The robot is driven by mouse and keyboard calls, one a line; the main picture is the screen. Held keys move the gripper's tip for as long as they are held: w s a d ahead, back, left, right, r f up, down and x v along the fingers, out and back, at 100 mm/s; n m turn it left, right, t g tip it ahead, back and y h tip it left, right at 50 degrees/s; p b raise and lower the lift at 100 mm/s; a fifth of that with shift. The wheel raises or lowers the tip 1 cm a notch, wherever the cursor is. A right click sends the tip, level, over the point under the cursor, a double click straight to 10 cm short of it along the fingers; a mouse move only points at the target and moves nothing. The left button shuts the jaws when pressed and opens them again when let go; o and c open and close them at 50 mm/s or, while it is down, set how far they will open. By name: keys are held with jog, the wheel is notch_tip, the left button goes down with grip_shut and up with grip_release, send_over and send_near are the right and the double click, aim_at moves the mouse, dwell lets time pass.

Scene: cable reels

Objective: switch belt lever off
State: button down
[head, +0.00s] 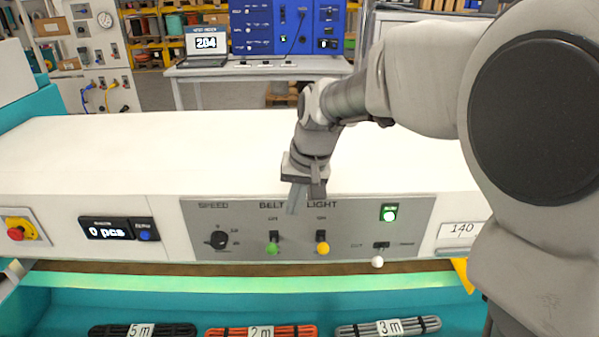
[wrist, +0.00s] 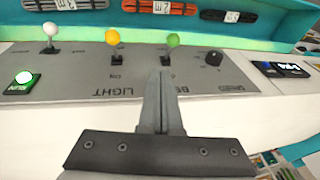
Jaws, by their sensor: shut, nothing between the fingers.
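The belt lever (head: 272,249) has a green ball knob and sits on the grey control panel (head: 345,212) under the BELT label. Its knob points down toward the panel's lower edge in the head view. It also shows in the wrist view (wrist: 173,41), where the panel appears upside down. My gripper (head: 296,208) is shut and empty, in front of the panel's upper part, between the BELT and LIGHT labels in the head view. In the wrist view my fingertips (wrist: 163,76) appear just below the green lever, apart from its knob. The small print above the lever is too small to read surely.
The light lever (head: 322,249) with a yellow knob stands close right of the belt lever. A speed knob (head: 218,240) is to the left. A lit green button (head: 389,213) and a white-knobbed lever (head: 377,261) are to the right. Cable bundles (head: 262,331) lie below.

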send_near(273, 244)
notch_tip(273, 244, down, 3)
jog(key=w+d, duration=0.2)
jog(key=shift+s+a+f, duration=0.1)
jog(key=shift+a+f, duration=0.55)
jog(key=shift+f, duration=0.25)
jog(key=shift+a+f, duration=0.65)
jog(key=shift+f, duration=0.25)
jog(key=shift+f+b, duration=0.2)
jog(key=shift+b, duration=0.15)
jog(key=shift+s+t, duration=0.2)
jog(key=shift+t, duration=0.1)
